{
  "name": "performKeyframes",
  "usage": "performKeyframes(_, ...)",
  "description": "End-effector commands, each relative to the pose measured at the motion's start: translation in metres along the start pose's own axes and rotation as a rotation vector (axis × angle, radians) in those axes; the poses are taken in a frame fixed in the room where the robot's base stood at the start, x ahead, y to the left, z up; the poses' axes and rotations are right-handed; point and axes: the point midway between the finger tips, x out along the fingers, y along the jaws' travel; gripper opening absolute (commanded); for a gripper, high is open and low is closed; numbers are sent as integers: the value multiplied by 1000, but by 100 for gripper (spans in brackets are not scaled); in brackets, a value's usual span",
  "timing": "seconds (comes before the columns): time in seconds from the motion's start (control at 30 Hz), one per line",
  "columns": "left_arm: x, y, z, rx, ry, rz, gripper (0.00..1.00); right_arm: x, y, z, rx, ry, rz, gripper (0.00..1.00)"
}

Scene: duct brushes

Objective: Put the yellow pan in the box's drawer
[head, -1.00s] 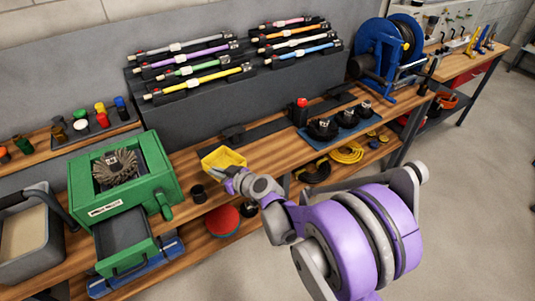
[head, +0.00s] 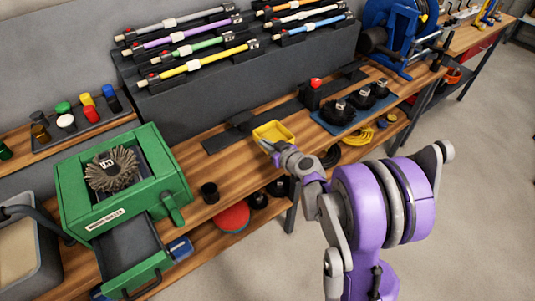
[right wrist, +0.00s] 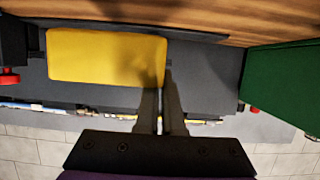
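The yellow pan (head: 272,134) is held by its near edge in my right gripper (head: 270,146), over the back of the bench. In the right wrist view the pan (right wrist: 100,57) lies at the left of the closed-together fingers (right wrist: 163,100), which meet its edge. It looks empty in the head view. The green box (head: 75,195) stands on the bench at the left, with a round grey brush (head: 113,171) on top. Its grey drawer (head: 128,250) is pulled out toward the front and looks empty. My left gripper is out of view.
A blue mat (head: 352,116) with black brushes lies to the right. Behind rises a dark rack (head: 230,95) with coloured rods. A grey bin (head: 30,245) is left of the box.

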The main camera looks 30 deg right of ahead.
Motion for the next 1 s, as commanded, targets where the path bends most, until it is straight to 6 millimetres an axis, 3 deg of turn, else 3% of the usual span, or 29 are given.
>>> performKeyframes(0.4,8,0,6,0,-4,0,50,17,-1,46,0,0,-1,0)
performKeyframes(0.8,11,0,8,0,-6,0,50,19,-1,51,0,0,-1,0)
performKeyframes(0.9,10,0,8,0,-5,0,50,18,-1,50,0,0,-1,21)
performKeyframes(1.0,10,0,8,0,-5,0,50,18,-1,50,0,0,-1,34)
